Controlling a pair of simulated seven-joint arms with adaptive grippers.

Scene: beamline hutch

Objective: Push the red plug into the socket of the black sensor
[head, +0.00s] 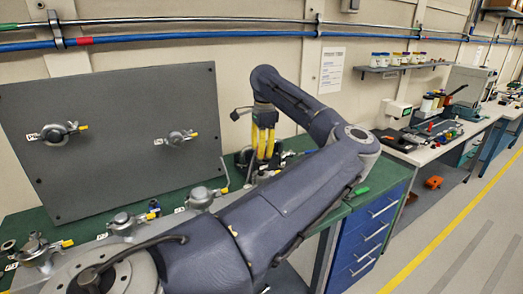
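My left gripper (262,157) points down over the green bench (100,222), with its yellow fingers close together. I cannot tell whether it is open or shut, or whether anything is between the fingertips. Small dark items (244,156) lie on the bench around and behind the fingers, too small and covered to name. I cannot make out the red plug or the black sensor with its socket. My own forearm hides part of the bench in front of the gripper. My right gripper is not in view.
A grey upright panel (130,185) carries two metal fittings with yellow tips. Several similar fittings (125,222) stand on the bench before it. A blue drawer unit (368,238) is under the bench's right end. A white-topped bench (425,150) stands farther right.

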